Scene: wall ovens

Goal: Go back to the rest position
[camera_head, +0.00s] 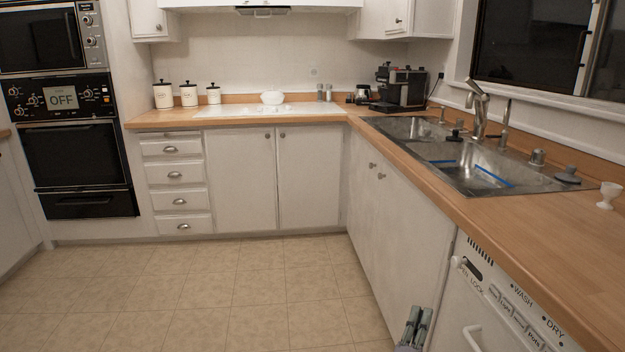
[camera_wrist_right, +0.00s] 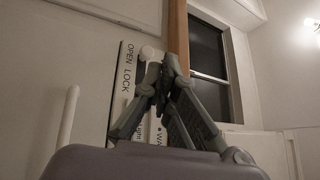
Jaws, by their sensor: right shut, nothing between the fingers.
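My right gripper (camera_head: 416,318) shows at the bottom of the head view, in front of the white cabinet doors and just left of the dishwasher. It is shut and empty. In the right wrist view my right gripper (camera_wrist_right: 166,75) has its fingers together, with the dishwasher panel (camera_wrist_right: 127,80) behind them. I cannot tell from the pictures how far the fingers are from the panel. My left gripper is in neither view.
The dishwasher (camera_head: 510,310) with its handle is at the lower right, under the wooden counter (camera_head: 540,235). The sink (camera_head: 455,160) is set in that counter. Black wall ovens (camera_head: 75,155) stand at the left. The tiled floor (camera_head: 220,290) is clear.

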